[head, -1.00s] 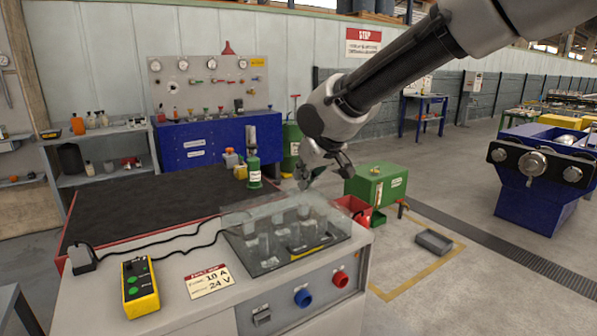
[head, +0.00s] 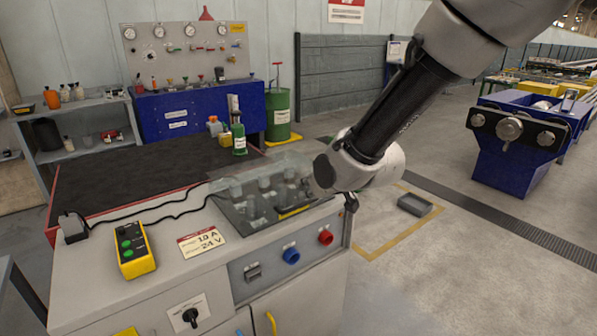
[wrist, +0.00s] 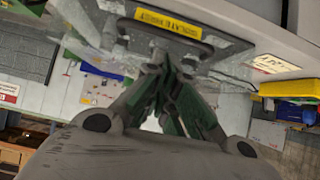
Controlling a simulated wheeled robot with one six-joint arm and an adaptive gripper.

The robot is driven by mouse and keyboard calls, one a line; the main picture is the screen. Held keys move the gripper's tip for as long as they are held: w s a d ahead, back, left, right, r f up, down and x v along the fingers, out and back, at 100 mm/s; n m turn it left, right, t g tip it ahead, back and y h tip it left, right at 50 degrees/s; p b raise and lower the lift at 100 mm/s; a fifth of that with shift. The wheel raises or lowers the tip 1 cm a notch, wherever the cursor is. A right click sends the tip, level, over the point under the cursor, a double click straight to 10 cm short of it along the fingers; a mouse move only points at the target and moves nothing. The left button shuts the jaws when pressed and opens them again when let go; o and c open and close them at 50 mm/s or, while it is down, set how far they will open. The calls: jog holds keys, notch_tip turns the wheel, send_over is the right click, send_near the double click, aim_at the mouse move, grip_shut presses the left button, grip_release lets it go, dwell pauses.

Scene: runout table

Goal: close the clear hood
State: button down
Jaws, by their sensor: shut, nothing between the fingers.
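The clear hood (head: 245,177) is a see-through cover at the right end of the bench top, over a dark recess with several pale terminals. I cannot tell its exact angle. In the wrist view the clear hood (wrist: 215,52) shows as a glassy sheet near the fingertips, with a yellow label (wrist: 168,24) beyond. My gripper (wrist: 168,72) is shut and empty, its green-and-grey fingers together close to the hood; contact is unclear. In the head view my wrist covers the hood's right end and hides most of the gripper.
A yellow control box (head: 133,250) and a red-and-white sign (head: 201,242) lie left of the hood, with black cables behind. Blue (head: 291,256) and red (head: 326,238) knobs stick out of the front panel.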

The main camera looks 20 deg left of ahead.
jog(key=shift+s+d+f, duration=0.15)
jog(key=shift+d+f, duration=0.05)
jog(key=shift+f, duration=0.6)
jog(key=shift+s+d+f, duration=0.15)
jog(key=shift+s+f, duration=0.05)
jog(key=shift+f, duration=0.6)
jog(key=shift+s+d+f, duration=0.15)
jog(key=shift+d+f, duration=0.05)
jog(key=shift+f, duration=0.6)
